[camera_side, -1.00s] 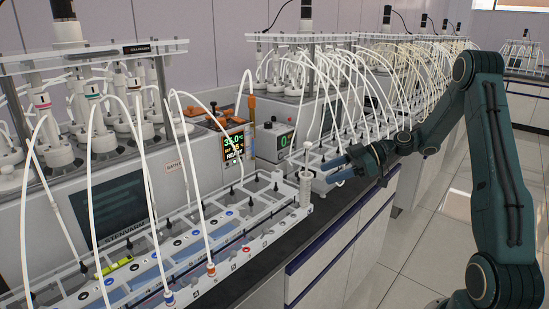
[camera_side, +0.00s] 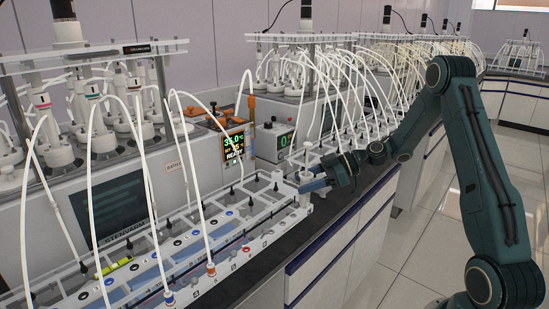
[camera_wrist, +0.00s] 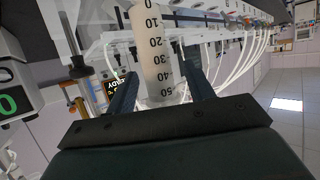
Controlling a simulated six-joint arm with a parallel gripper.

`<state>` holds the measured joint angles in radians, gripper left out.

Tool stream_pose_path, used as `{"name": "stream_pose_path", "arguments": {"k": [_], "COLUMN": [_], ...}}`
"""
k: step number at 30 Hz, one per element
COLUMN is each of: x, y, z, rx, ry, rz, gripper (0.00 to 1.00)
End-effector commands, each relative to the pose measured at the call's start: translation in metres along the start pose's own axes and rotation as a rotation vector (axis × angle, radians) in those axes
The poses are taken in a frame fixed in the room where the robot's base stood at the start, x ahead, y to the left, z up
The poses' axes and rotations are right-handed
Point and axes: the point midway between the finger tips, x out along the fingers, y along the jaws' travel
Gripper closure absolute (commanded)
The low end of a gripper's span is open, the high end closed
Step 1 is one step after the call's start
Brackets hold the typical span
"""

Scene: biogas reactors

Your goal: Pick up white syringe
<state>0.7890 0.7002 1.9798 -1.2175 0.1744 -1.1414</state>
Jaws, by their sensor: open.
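The white syringe (camera_side: 305,188) stands upright at the right end of the white rack in the side view. In the wrist view the syringe (camera_wrist: 154,52) shows a pale barrel with black numbers from 0 to 50. My gripper (camera_side: 302,182) is at the syringe, its blue fingers reaching in from the right. In the wrist view the fingers of my gripper (camera_wrist: 158,80) are open, with the barrel between them and a visible gap on each side. The tips partly hide the syringe in the side view.
The white rack (camera_side: 232,233) with tubes and coloured ports runs along the bench, left of my gripper. Reactors with arching white tubes stand behind it. A lit display box (camera_side: 234,146) and a grey box (camera_side: 275,143) stand at the back. The aisle floor (camera_side: 390,240) at right is clear.

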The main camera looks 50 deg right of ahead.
Motion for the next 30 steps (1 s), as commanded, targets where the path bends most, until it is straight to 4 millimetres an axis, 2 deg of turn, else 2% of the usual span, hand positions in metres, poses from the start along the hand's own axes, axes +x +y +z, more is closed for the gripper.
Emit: {"name": "stream_pose_path", "arguments": {"k": [3,7,22,23,27,30], "x": [0.013,0.021,0.021,0.021,0.021,0.021], "y": [0.0,-0.001,0.0,0.0,0.0,0.0], "z": [0.0,0.0,0.0,0.0,0.0,0.0], "rx": [0.0,0.001,0.0,0.0,0.0,0.0], "ry": [-0.001,-0.001,-0.001,-0.001,-0.001,-0.001], "rz": [-0.002,-0.001,0.001,0.001,0.001,0.0], "gripper": [0.47,0.47,0.47,0.49,0.77,0.93]}}
